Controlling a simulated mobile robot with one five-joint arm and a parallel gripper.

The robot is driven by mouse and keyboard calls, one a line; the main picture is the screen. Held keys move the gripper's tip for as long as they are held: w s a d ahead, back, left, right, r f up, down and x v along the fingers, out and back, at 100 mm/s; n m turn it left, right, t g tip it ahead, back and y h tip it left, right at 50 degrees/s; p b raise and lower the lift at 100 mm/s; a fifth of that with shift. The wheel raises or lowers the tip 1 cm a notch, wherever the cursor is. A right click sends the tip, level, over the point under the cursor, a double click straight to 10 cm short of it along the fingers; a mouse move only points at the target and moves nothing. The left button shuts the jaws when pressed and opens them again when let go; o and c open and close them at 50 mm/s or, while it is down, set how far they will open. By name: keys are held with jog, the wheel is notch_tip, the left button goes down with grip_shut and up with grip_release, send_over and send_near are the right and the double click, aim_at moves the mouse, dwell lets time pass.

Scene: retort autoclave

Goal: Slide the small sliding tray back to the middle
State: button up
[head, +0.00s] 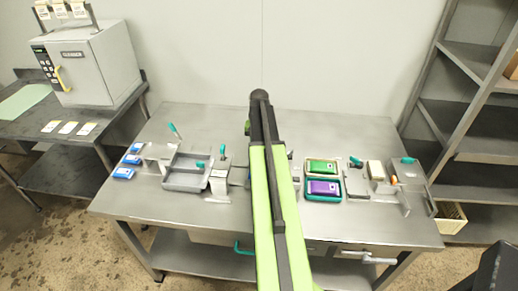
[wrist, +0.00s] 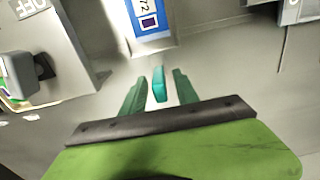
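In the wrist view, my gripper (wrist: 160,82) is open, with its two green fingers apart. A teal upright handle (wrist: 158,86) stands between the fingertips, with a gap showing on both sides. Just beyond it, a blue and white labelled packet (wrist: 149,20) lies on a narrow grey surface (wrist: 160,50), which looks like the small sliding tray; its far part is cut off by the picture edge. In the head view, my arm covers the middle of the table, so the gripper and most of this tray are hidden there.
A grey bin (head: 186,184) and small blue packs (head: 123,173) are at left on the table (head: 330,128). Green (head: 321,167) and purple (head: 324,188) packs are right of my arm. In the wrist view, a block marked OFF (wrist: 62,50) stands left. The table's back is clear.

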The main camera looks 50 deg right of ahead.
notch_tip(320, 180, up, 16)
jog(key=p, duration=1.5)
jog(key=shift+r, duration=0.2)
jog(key=shift+w+a+f, duration=0.1)
jog(key=w+a+f+n+b, duration=0.1)
jog(key=w+a+n, duration=0.15)
jog(key=a, duration=0.65)
jog(key=w+a+f+n+b, duration=0.1)
jog(key=w+a, duration=0.3)
jog(key=a, duration=0.5)
jog(key=w+a+f+n+b, duration=0.15)
jog(key=w+a, duration=0.25)
jog(key=a, duration=0.5)
jog(key=s+a+n, duration=0.3)
jog(key=s+a, duration=0.1)
jog(key=a, duration=0.6)
jog(key=s+a+f+n, duration=0.1)
jog(key=s+a, duration=0.3)
jog(key=a, duration=0.5)
jog(key=shift+s+a+n+b, duration=0.2)
jog(key=shift+a+n+b, duration=0.25)
jog(key=shift+n, duration=0.45)
